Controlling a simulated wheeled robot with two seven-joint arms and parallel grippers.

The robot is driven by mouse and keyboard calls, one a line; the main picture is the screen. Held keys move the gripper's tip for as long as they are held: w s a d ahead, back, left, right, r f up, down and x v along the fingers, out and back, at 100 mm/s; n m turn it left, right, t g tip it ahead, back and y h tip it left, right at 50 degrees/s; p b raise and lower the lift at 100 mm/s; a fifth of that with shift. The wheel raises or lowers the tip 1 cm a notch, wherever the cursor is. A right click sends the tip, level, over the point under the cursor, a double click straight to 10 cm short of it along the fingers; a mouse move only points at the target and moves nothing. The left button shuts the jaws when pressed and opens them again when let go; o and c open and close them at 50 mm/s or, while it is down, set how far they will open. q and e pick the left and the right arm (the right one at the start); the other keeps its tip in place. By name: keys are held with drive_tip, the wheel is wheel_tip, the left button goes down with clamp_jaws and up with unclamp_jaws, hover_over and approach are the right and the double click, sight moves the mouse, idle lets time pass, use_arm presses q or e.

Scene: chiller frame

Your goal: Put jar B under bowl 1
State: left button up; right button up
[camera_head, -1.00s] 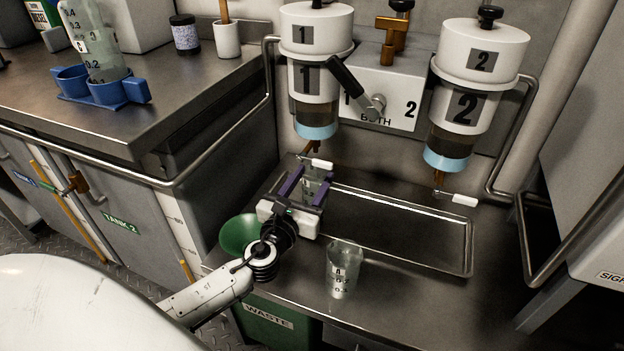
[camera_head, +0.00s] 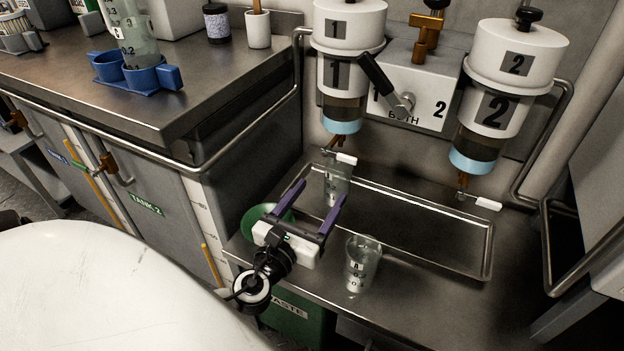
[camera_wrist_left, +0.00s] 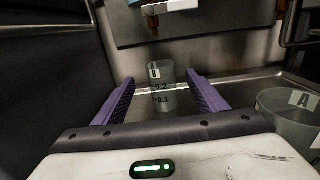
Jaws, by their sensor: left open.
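Jar B (camera_head: 337,183) is a clear, graduated jar standing upright at the tray's left end, below the spout of bowl 1 (camera_head: 349,25). Its letter B reads in the left wrist view (camera_wrist_left: 160,88). Bowl 1 is a white cylinder with a blue lower band and dark contents. My left gripper (camera_head: 320,192) is open, its purple fingers pointing at jar B. In the left wrist view jar B appears between the fingers, beyond their tips, with a gap on each side. My right gripper is out of view.
Jar A (camera_head: 361,264) stands in front of the metal tray (camera_head: 430,232), close to my left gripper's right. Bowl 2 (camera_head: 514,52) hangs at the right. A lever (camera_head: 380,82) sits between the bowls. The tray's middle is clear.

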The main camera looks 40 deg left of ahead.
use_arm(q)
drive_tip(key=shift+v, duration=1.35)
